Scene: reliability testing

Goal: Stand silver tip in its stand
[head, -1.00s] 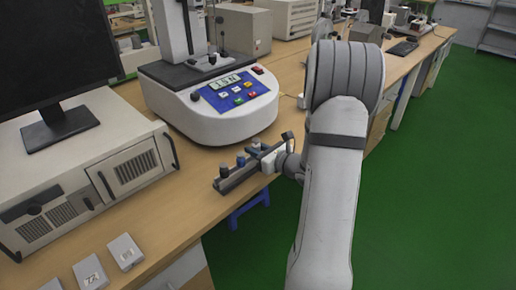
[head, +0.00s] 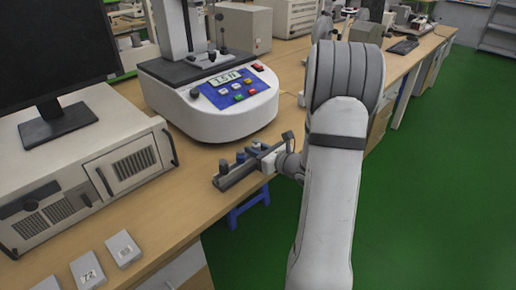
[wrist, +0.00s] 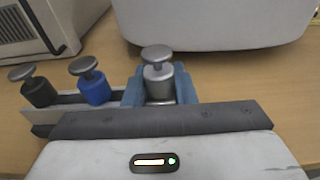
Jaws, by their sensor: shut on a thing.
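The silver tip (wrist: 158,75) stands upright between the blue fingers of my gripper (wrist: 160,90) in the wrist view. The gripper is shut on it; it also shows in the head view (head: 257,151). The stand (wrist: 62,100) is a low rail near the bench's front edge, seen in the head view too (head: 232,178). A black tip (wrist: 40,90) and a blue tip (wrist: 95,85) stand in it, left of the silver tip. The silver tip is in line with them, at the stand's right end. Its base is hidden by my gripper, so I cannot tell whether it is seated.
A white tester (head: 210,110) with a blue panel stands behind the stand. A beige instrument case (head: 90,165) with a monitor is at the left. Small white boxes (head: 122,248) lie at the front left. Bare bench (head: 185,195) lies between.

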